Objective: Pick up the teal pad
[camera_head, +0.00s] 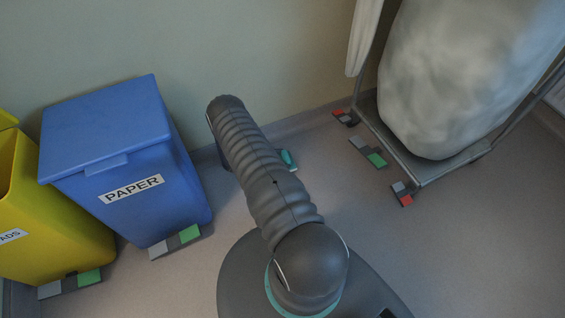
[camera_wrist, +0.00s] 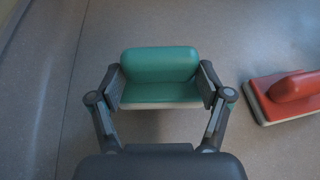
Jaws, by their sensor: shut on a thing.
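The teal pad (camera_wrist: 160,66) is a block with a raised rounded top. In the wrist view it sits between the two fingers of my gripper (camera_wrist: 160,88), which is shut on it from both sides. The floor shows close around it; I cannot tell whether it touches the floor. In the head view only a small teal piece (camera_head: 288,158) shows beside my arm, near the wall.
A red pad (camera_wrist: 293,92) with a grey base lies on the floor just right of my gripper. A blue PAPER bin (camera_head: 120,165) and a yellow bin (camera_head: 45,215) stand at the left. A wheeled frame (camera_head: 440,172) with a large pale bag stands at the right.

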